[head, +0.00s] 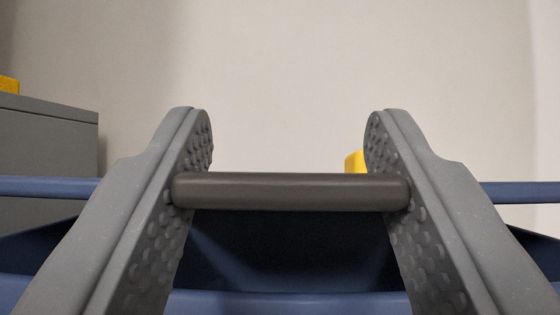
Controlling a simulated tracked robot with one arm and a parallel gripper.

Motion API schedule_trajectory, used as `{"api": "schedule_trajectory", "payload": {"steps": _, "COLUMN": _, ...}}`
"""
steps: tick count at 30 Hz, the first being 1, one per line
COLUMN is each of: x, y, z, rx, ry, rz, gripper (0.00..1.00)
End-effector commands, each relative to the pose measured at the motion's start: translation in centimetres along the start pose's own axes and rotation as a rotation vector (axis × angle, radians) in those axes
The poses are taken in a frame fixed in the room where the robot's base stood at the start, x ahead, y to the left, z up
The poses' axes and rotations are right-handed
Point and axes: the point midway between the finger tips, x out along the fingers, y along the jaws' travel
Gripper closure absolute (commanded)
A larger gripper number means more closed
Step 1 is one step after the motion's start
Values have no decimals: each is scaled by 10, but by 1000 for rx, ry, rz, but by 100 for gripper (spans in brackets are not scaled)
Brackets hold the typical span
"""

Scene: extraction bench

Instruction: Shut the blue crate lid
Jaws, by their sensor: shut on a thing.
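My gripper (289,150) is shut on a dark grey handle bar (290,191), with one textured finger pressed at each end of it. The bar lies level across the view. A blue crate (290,303) is below and behind the fingers, with its near rim along the bottom and a dark, shadowed inside. A thin blue edge (45,187) runs level at the height of the bar and shows on both sides. It looks like the lid seen nearly edge-on or the far rim; I cannot tell which. The fingers hide part of the crate.
A grey box-like cabinet (45,145) stands at the left, with a yellow thing (9,85) on top at the picture's edge. Another small yellow thing (355,162) shows behind the bar beside the right finger. A plain pale wall (290,70) fills the background.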

Motion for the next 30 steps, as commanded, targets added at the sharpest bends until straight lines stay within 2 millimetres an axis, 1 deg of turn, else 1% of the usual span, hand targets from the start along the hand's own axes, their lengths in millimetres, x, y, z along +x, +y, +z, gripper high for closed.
{"api": "schedule_trajectory", "payload": {"steps": 1, "x": -1, "y": 1, "z": 3, "rx": -1, "ry": -5, "rz": 1, "gripper": 96}}
{"api": "schedule_trajectory", "payload": {"steps": 10, "x": 0, "y": 5, "z": 3, "rx": -6, "ry": -4, "rz": 6, "gripper": 96}}
{"api": "schedule_trajectory", "payload": {"steps": 11, "x": 0, "y": 5, "z": 3, "rx": -6, "ry": -4, "rz": 6, "gripper": 52}}
{"api": "schedule_trajectory", "payload": {"steps": 12, "x": 0, "y": 5, "z": 3, "rx": -6, "ry": -4, "rz": 7, "gripper": 41}}
{"api": "schedule_trajectory", "payload": {"steps": 13, "x": 0, "y": 5, "z": 3, "rx": -6, "ry": -4, "rz": 7, "gripper": 33}}
{"api": "schedule_trajectory", "payload": {"steps": 23, "x": 0, "y": 6, "z": 2, "rx": -6, "ry": -2, "rz": 7, "gripper": 33}}
{"api": "schedule_trajectory", "payload": {"steps": 26, "x": -3, "y": 6, "z": 4, "rx": -7, "ry": -2, "rz": 7, "gripper": 33}}
{"api": "schedule_trajectory", "payload": {"steps": 30, "x": -12, "y": 7, "z": 9, "rx": -7, "ry": -2, "rz": 9, "gripper": 33}}
